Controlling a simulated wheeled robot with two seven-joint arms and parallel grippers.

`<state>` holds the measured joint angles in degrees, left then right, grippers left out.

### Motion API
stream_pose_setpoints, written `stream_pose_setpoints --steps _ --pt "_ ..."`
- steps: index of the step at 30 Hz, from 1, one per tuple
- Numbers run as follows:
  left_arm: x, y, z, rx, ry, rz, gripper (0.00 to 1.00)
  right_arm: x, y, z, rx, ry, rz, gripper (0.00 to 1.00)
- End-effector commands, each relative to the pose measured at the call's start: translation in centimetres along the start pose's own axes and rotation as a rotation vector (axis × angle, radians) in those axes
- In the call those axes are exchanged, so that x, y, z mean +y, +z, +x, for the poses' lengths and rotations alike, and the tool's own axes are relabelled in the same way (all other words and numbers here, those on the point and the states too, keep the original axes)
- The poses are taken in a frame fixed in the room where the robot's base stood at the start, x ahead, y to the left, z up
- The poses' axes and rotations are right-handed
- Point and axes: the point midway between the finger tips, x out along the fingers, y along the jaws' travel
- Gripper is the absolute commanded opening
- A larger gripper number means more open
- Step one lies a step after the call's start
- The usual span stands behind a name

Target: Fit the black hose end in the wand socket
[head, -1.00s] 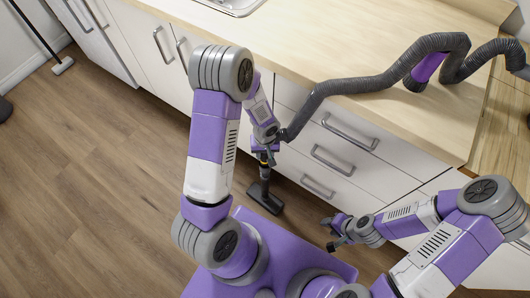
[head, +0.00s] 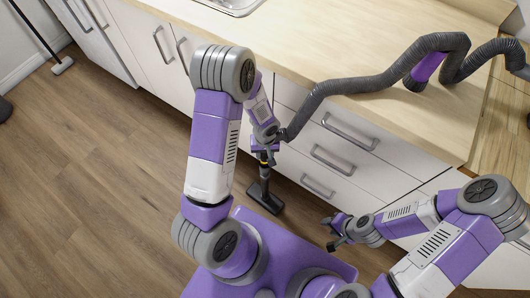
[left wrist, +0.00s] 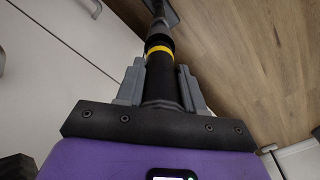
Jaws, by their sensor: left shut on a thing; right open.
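My left gripper (head: 265,157) is shut on the black hose end (left wrist: 160,68), beside the drawer fronts. In the left wrist view the black piece sits between the two grey fingers (left wrist: 160,85) and has a yellow band. The grey wand (left wrist: 159,22) lies in line beyond the band; I cannot tell whether the hose end is inside its socket. In the head view the wand's dark floor head (head: 265,196) is on the floor below the gripper. The grey hose (head: 345,86) runs from the left gripper over the counter. My right gripper (head: 331,231) is open and empty.
The wooden counter (head: 300,45) carries the hose and a purple cylinder (head: 428,68). White drawers (head: 345,150) with grey handles stand close behind the left gripper. A sink (head: 232,4) is at the top.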

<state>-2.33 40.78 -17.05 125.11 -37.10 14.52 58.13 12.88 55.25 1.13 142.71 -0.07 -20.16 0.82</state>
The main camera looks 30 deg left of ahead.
Motion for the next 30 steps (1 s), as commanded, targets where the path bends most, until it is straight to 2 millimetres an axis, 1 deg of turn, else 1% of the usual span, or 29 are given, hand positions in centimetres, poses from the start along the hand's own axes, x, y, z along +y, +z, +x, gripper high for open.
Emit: stream_pose_setpoints --steps 19,30 --pt "0.03 0.01 0.02 0.0 0.0 0.001 0.07 0.0 0.0 0.0 0.0 0.0 0.0 0.43" --pt "0.05 -0.01 0.83 -0.001 0.0 0.0 0.07 0.0 0.0 0.0 0.0 0.0 0.0 0.43"
